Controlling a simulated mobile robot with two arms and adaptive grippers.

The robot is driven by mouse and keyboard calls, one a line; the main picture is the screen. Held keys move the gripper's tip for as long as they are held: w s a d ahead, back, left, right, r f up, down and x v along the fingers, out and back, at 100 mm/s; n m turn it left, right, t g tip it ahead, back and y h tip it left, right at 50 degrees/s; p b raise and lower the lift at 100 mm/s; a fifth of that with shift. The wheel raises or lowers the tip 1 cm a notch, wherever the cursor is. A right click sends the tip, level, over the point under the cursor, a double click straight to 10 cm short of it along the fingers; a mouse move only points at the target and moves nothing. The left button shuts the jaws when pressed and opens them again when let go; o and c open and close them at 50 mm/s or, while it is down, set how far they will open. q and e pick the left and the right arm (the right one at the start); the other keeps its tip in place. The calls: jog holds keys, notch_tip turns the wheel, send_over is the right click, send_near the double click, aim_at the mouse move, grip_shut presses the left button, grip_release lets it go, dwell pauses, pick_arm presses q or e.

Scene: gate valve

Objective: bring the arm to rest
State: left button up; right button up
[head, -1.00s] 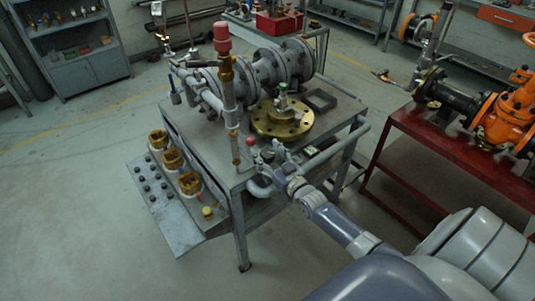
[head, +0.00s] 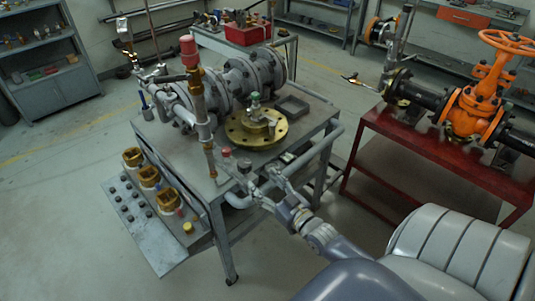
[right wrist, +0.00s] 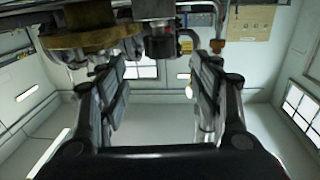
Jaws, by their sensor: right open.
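My right arm comes in from the lower right in the head view. Its right gripper (head: 258,181) is open and empty at the near edge of the grey valve bench (head: 318,118). It is close to the bench's front pipe and a small red-topped fitting (head: 226,153). In the right wrist view the two fingers of the right gripper (right wrist: 160,85) stand apart with nothing between them. A brass flange (right wrist: 90,42) shows beyond them; in the head view the brass flange (head: 243,133) lies on the bench top. Whether the fingers touch the pipe is unclear. My left gripper is not in view.
A vertical copper pipe with a red cap (head: 189,52) rises from the bench beside grey valve bodies (head: 243,80). A red table (head: 402,132) with an orange handwheel valve (head: 482,105) stands right. Floor left of the bench (head: 60,220) is clear.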

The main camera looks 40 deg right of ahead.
jog(key=shift+s, duration=0.55)
jog(key=shift+f, duration=0.1)
jog(key=s+a+f+g, duration=0.25)
jog(key=s+f, duration=0.25)
jog(key=f, duration=0.5)
jog(key=s+a+f+g, duration=0.1)
jog(key=s+f+g, duration=0.35)
jog(key=f, duration=0.65)
jog(key=s+a+f+g, duration=0.2)
jog(key=s+f, duration=0.3)
jog(key=f, duration=0.5)
jog(key=s+a+f+n+g, duration=0.1)
jog(key=s+f, duration=0.3)
jog(key=s, duration=0.4)
jog(key=s+a+f+g, duration=0.4)
jog(key=s+f, duration=0.1)
jog(key=s, duration=0.4)
jog(key=s+a+f+n+g, duration=0.1)
jog(key=s+a+f+g, duration=0.2)
jog(key=s, duration=0.6)
notch_tip(320, 180, down, 2)
jog(key=shift+a+f+n, duration=0.2)
jog(key=shift+f+n, duration=0.05)
jog(key=shift+n, duration=0.05)
